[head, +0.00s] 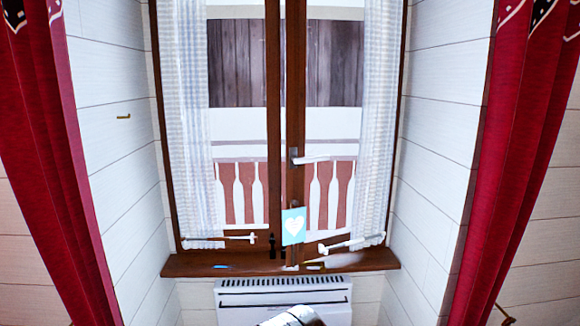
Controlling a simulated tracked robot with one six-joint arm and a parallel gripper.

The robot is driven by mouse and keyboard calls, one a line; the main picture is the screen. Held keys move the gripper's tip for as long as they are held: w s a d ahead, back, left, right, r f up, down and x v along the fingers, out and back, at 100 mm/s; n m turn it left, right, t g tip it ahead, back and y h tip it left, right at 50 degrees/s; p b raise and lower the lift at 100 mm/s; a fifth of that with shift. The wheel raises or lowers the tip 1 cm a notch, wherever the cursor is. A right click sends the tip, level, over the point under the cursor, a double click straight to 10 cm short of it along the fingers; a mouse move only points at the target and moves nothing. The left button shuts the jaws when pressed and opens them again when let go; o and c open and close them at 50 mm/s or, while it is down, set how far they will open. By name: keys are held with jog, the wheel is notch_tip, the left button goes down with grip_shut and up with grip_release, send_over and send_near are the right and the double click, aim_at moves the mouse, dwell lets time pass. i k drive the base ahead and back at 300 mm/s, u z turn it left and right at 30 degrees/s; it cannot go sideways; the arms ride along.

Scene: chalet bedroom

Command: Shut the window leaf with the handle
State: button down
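The wooden window fills the middle of the head view, with a left leaf (273,110) and a right leaf (296,100) side by side. A narrow light strip shows between their middle stiles; I cannot tell how far either leaf stands open. The handle (294,157) is on the right leaf's stile, with a pale lever pointing right, about level. A blue card with a white heart (293,226) covers the lower part of the middle stiles. My gripper is not in view; only a silver rounded part shows at the bottom edge, and nothing visible touches the handle.
Red curtains (50,150) hang at the left and the right (515,150). Sheer white curtains hang over both panes, with rods (352,243) low down. The wooden sill (190,264) bears small items. A white radiator (283,295) stands below it.

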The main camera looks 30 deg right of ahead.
aim_at(295, 11)
jog(key=z, duration=0.2)
jog(key=i, duration=1.45)
jog(key=z, duration=0.3)
